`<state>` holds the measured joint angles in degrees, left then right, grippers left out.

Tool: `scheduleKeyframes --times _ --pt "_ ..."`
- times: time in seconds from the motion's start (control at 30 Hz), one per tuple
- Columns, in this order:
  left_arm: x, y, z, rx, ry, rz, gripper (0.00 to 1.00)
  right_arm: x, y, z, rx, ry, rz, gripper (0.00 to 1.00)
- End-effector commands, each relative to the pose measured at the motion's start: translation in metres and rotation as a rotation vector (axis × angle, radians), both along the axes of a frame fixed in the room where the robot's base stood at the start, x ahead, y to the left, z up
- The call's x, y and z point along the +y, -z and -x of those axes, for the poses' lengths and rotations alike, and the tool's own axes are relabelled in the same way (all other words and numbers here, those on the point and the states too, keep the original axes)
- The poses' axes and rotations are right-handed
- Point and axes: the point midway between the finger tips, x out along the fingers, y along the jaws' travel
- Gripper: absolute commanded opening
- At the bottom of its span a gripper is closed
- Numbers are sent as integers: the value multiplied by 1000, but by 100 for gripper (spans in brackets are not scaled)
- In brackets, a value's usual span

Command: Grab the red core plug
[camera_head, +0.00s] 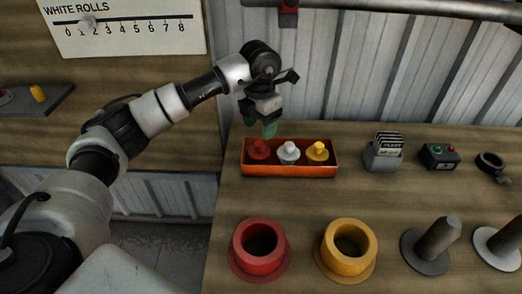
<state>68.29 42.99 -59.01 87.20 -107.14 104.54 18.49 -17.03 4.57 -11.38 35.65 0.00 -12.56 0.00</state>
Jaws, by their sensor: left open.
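The red core plug (259,150) sits upright in the left part of an orange tray (290,171) on the bench. A white plug (289,152) and a yellow plug (317,151) stand to its right in the same tray. My left gripper (266,129) is just above and behind the red plug, pointing down. Its greenish fingertips are near the tray's back edge, and the gripper looks empty. I cannot tell whether a fingertip touches the plug. My right gripper is out of view.
A red flanged ring (245,261) and a yellow one (368,238) stand at the front. Grey and white-based posts (436,241) are at the right. A card holder (384,155), a button box (439,156) and a dark ring (490,163) stand behind. Corrugated wall is close behind the tray.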

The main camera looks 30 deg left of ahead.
Motion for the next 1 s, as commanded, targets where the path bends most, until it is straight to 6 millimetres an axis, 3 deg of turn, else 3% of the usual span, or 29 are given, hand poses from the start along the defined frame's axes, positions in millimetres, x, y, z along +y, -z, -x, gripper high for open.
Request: scheduleKeyframes --times 0.17,0.5,0.83,1.0 --pt "0 16 0 0 0 2 58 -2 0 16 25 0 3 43" --pt "2 61 1 2 0 3 58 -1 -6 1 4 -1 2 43" --pt "2 69 1 0 0 3 58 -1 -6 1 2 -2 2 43" --pt "2 69 1 0 0 3 32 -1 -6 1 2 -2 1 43"
